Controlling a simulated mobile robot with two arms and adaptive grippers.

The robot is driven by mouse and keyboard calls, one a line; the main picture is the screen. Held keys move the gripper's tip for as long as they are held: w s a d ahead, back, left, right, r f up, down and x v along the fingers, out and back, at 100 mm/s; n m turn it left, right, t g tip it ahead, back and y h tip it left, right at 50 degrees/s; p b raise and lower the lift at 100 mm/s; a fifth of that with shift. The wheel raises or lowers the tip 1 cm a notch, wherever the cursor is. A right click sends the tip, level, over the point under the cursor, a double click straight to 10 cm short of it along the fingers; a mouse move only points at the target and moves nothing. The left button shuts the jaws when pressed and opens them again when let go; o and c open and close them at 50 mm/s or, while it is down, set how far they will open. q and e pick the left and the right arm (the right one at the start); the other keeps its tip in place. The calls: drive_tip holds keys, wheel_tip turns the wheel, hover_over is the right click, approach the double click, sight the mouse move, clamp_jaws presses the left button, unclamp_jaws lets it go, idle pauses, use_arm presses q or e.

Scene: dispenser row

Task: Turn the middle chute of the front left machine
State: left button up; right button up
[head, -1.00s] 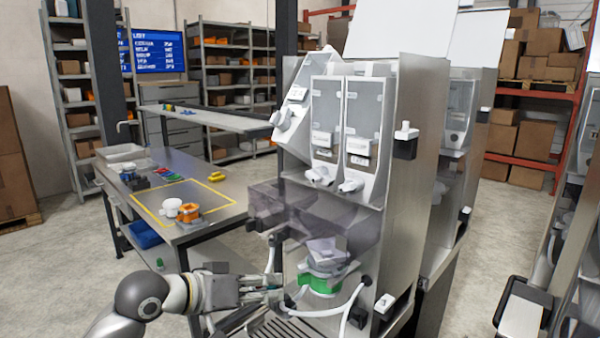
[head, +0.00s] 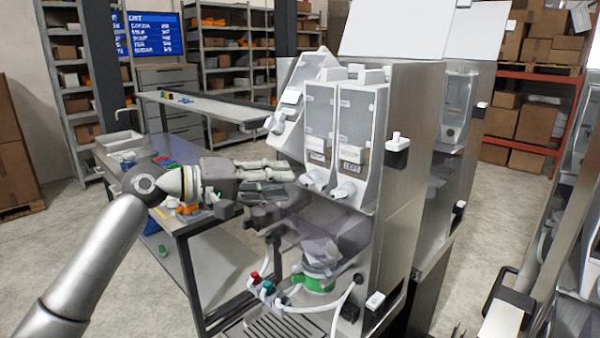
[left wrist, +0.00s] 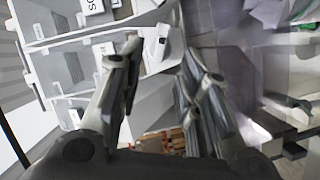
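The front left machine (head: 395,215) is a steel cabinet with three clear canisters side by side. The middle chute (head: 314,179) is a white spout under the middle canister (head: 319,125). The right chute (head: 343,190) sits beside it, and the left canister (head: 300,95) is tilted outward with its own chute (head: 274,123). My left gripper (head: 288,176) is open and empty, just left of the middle chute at about its height. In the left wrist view its fingers (left wrist: 160,58) are apart, with white canister parts (left wrist: 155,45) beyond them. My right gripper is not seen.
A translucent hood (head: 300,225) sits below the chutes, above a green-banded container (head: 316,282). A work table (head: 190,220) stands left, behind my arm. A side knob (head: 397,142) juts from the cabinet.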

sight(301, 180)
use_arm(q)
drive_tip(key=p+x, duration=0.1)
drive_tip(key=x, duration=0.3)
drive_tip(key=shift+d+r, duration=0.1)
drive_tip(key=shift+d, duration=0.1)
drive_tip(key=shift+w+d+f, duration=0.2)
drive_tip(key=shift+w+d, duration=0.05)
drive_tip(key=shift+d, duration=0.15)
